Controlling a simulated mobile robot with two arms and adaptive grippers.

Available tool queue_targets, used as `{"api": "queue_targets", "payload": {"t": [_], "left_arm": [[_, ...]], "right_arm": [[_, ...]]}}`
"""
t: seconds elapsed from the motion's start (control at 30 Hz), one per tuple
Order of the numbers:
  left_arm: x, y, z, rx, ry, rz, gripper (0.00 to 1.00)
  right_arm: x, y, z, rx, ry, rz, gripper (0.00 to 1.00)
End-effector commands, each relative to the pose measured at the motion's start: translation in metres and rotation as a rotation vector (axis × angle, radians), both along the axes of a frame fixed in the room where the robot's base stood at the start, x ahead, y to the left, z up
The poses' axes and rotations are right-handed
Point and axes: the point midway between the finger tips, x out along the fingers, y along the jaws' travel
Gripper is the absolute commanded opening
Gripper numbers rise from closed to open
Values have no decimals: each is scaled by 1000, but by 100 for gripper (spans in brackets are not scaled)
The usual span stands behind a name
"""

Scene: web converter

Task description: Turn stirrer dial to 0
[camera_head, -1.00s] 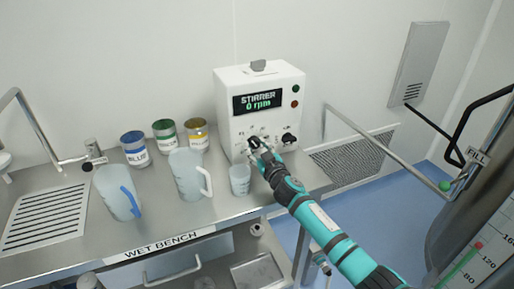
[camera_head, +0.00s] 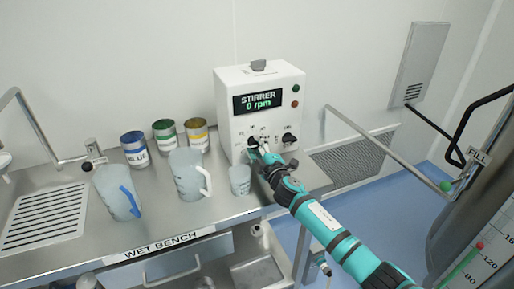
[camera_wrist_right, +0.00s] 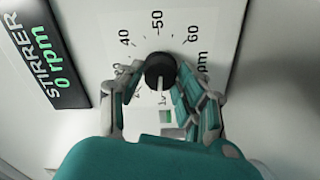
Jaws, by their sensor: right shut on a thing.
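The stirrer (camera_head: 240,124) is a white box on the bench, its display reading "0 rpm" in green. Its black dial (camera_wrist_right: 160,71) is in the right wrist view, on a white scale marked 40, 50 and 60. The dial's white line points down in that view, away from the 50. My right gripper (camera_wrist_right: 160,88) is shut on the dial, with a finger on either side. In the head view it reaches the stirrer's lower front (camera_head: 262,153) and partly hides the scale. The lower numbers are partly covered by the fingers. My left gripper is not in view.
A second black knob (camera_head: 289,139) is to the right on the panel. A small beaker (camera_head: 240,180) stands close left of my right gripper, with a jug (camera_head: 188,175) and paint cans (camera_head: 165,135) farther left. A metal rail (camera_head: 370,148) is to the right.

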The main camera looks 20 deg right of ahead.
Motion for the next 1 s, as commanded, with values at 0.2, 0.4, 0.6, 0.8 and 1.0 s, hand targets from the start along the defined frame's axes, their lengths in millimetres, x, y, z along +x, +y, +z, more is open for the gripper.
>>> {"api": "queue_targets", "payload": {"t": [0.2,0.4,0.6,0.8,1.0], "left_arm": [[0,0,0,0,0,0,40],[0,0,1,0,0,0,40],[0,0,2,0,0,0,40],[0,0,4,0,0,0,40],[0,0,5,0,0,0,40]], "right_arm": [[0,1,0,-207,-17,2,3],[0,1,-1,-397,-32,2,3],[0,1,-1,-573,-45,2,3],[0,1,-1,-717,-57,2,3],[0,1,-2,-815,-64,3,3]]}}
